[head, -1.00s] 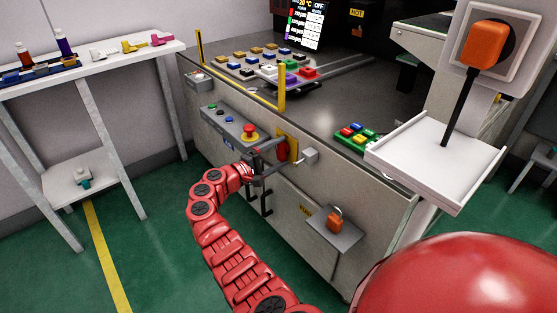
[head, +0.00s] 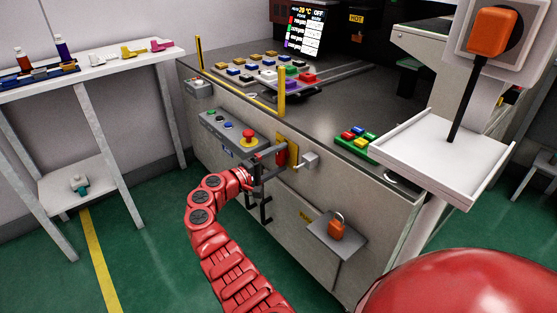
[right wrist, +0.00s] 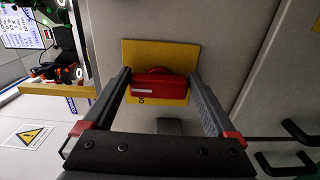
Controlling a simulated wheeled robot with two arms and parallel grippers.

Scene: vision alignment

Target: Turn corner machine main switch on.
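The main switch is a red knob (head: 281,157) on a yellow plate (head: 293,147), on the front panel of the corner machine (head: 235,125). In the right wrist view the red knob (right wrist: 160,86) lies crosswise in front of the yellow plate (right wrist: 186,54). My right gripper (head: 274,155) is at the knob. In the right wrist view its two dark fingers (right wrist: 159,76) stand apart, one on each side of the knob. I cannot tell whether they touch it. The machine's screen (head: 303,28) reads "OFF". My left gripper is not in view.
A red emergency button (head: 248,136) sits on a control box left of the switch. A grey box (head: 309,160) juts out right of it. Below are black handles (head: 265,208) and a shelf with an orange padlock (head: 336,226). A white table (head: 100,65) stands left.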

